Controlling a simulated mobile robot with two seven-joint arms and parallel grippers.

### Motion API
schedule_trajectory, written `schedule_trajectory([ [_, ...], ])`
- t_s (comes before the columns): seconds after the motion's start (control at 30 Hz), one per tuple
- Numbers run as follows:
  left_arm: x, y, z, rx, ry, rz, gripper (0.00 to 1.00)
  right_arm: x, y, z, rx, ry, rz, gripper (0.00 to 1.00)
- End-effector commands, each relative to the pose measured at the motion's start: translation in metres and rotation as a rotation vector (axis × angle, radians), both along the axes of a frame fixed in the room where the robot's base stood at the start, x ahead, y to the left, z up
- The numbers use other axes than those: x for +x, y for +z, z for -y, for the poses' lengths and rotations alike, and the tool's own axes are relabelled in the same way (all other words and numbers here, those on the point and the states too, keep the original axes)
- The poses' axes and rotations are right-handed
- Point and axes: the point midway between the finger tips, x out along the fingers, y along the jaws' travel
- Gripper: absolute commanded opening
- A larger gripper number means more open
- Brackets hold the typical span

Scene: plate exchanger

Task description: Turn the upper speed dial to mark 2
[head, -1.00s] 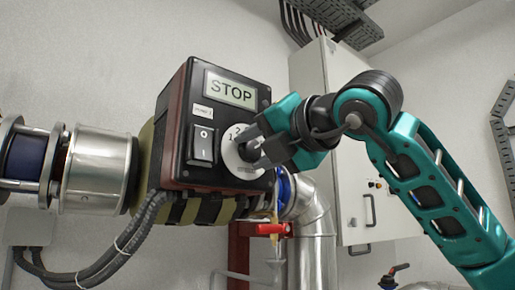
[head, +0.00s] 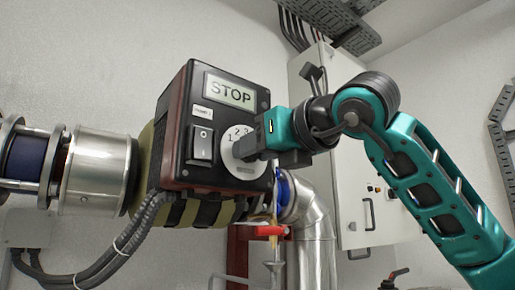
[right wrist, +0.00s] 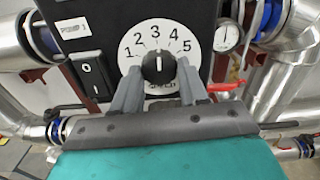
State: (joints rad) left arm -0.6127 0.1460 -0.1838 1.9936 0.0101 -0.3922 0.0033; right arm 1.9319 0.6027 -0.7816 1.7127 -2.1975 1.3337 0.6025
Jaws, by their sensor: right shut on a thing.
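The speed dial is a white disc (head: 236,134) with numbers 1 to 5 on a black control box (head: 178,168). In the right wrist view the dial disc (right wrist: 138,50) has a black knob (right wrist: 158,68) at its centre. The knob's white line points up, close to mark 3. My right gripper (head: 246,150) is at the dial, its fingers hiding the knob in the head view. In the right wrist view its two fingers (right wrist: 158,78) stand on either side of the knob, shut on it. My left gripper is not in view.
The box also carries a display reading STOP (head: 230,92) and a rocker switch (head: 200,143). Steel pipes (head: 95,172) run beside and below it. A red valve handle (head: 268,232) is below right. A grey cabinet (head: 345,130) stands behind my right arm.

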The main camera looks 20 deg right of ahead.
Motion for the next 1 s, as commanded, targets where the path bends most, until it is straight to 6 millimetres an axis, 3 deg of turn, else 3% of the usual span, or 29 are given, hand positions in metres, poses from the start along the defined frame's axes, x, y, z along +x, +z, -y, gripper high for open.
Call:
schedule_trajectory([
  [0.5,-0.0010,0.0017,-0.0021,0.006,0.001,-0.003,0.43,0.0004,0.0008,0.0015,-0.408,0.000,0.147,0.13],
  [1.0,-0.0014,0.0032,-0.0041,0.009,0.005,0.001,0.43,0.0002,0.0007,0.0014,-0.563,0.001,0.204,0.13],
])
